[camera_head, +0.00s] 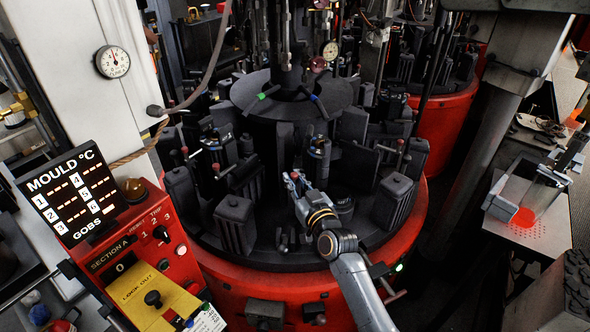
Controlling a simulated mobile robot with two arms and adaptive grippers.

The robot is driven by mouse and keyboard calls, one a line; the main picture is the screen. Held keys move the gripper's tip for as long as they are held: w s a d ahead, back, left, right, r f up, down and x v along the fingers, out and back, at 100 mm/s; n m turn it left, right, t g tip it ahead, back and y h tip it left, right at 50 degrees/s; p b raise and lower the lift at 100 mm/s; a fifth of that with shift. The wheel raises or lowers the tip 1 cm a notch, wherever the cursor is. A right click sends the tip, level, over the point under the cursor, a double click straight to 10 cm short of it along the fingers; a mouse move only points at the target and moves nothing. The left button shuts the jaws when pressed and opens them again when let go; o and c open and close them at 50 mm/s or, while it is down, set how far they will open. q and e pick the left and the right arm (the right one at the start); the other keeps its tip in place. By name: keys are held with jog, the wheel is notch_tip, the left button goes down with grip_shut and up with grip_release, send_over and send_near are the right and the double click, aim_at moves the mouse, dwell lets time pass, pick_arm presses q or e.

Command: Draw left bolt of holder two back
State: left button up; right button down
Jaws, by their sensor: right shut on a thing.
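My right gripper (291,180) reaches in from the lower right over the round mould table (290,258). Its fingers are shut at a small bolt handle, mostly hidden between them. I cannot read a holder number, so which holder this bolt belongs to is not clear. A dark cylindrical holder with a bluish top (318,148) stands just behind and right of the fingers. Another such holder (213,142) stands further left, with red-knobbed handles (185,151) beside it. My left gripper is not in view.
Dark ribbed mould blocks (235,225) and (393,201) stand on either side of my right arm. A red control box (140,255) and a mould temperature display (72,195) are at the left. A second red machine (443,117) stands behind right.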

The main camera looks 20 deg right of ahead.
jog(key=shift+w+a+f, duration=0.1)
jog(key=shift+a+f, duration=0.05)
jog(key=c, duration=1.3)
grip_release()
jog(key=shift+c, duration=0.2)
jog(key=shift+o, duration=0.2)
jog(key=shift+s+a+r, duration=0.1)
jog(key=shift+s+r, duration=0.1)
jog(key=shift+r, duration=0.05)
jog(key=shift+f, duration=0.1)
jog(key=shift+s, duration=0.25)
jog(key=s+d, duration=0.1)
jog(key=s, duration=1)
jog(key=shift+s+d, duration=0.2)
jog(key=shift+d, duration=0.1)
